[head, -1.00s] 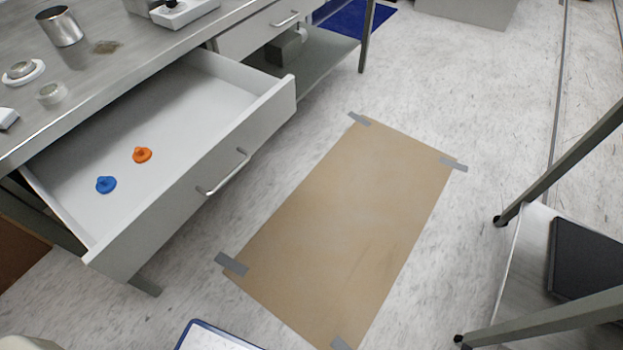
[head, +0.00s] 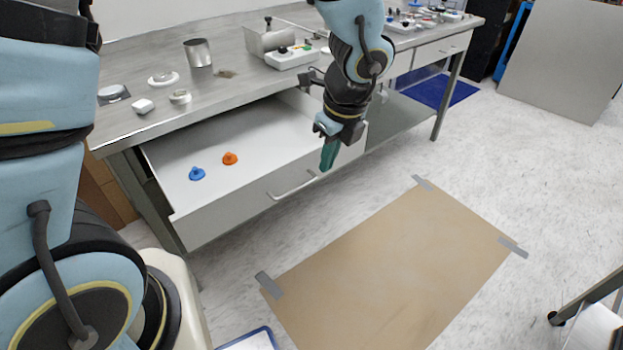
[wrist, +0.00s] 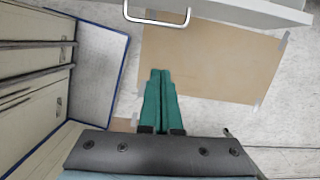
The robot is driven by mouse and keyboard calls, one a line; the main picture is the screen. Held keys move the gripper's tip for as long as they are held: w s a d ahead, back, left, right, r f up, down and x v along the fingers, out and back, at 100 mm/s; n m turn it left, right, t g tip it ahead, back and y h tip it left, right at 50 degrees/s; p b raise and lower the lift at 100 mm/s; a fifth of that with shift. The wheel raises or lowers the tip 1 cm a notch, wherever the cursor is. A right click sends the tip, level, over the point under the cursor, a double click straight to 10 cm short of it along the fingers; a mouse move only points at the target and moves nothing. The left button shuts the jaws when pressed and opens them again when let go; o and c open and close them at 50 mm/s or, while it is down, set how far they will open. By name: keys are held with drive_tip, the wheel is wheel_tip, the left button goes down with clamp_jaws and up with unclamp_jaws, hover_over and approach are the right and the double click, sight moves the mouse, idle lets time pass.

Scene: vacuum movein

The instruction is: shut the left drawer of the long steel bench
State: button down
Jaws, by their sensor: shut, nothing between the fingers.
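The left drawer (head: 240,205) of the long steel bench (head: 225,98) stands open, pulled out toward me. Its bar handle (head: 292,186) is on the front face, and it also shows at the top of the wrist view (wrist: 157,14). A blue knobbed piece (head: 197,174) and an orange one (head: 230,158) lie inside the drawer. My gripper (head: 328,156) has green fingers pressed together and empty, pointing down, near the right part of the drawer front in the head view. In the wrist view the fingertips (wrist: 160,72) are apart from the handle.
A brown sheet (head: 400,265) is taped to the floor before the bench. A blue-edged board (head: 252,341) lies near my base. A metal cup (head: 198,53), small dishes and a steel box (head: 268,40) stand on the bench. A cart's leg (head: 590,298) is at lower right.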

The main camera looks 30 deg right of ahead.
sight(309, 182)
drive_tip(key=shift+w+a+f, duration=0.15)
drive_tip(key=shift+w+f, duration=0.8)
drive_tip(key=shift+f, duration=0.8)
drive_tip(key=shift+w+a+f, duration=0.2)
drive_tip(key=shift+w+f, duration=0.8)
drive_tip(key=shift+f, duration=0.8)
drive_tip(key=shift+w+a+f, duration=0.15)
drive_tip(key=shift+w+f, duration=0.8)
drive_tip(key=shift+f, duration=0.8)
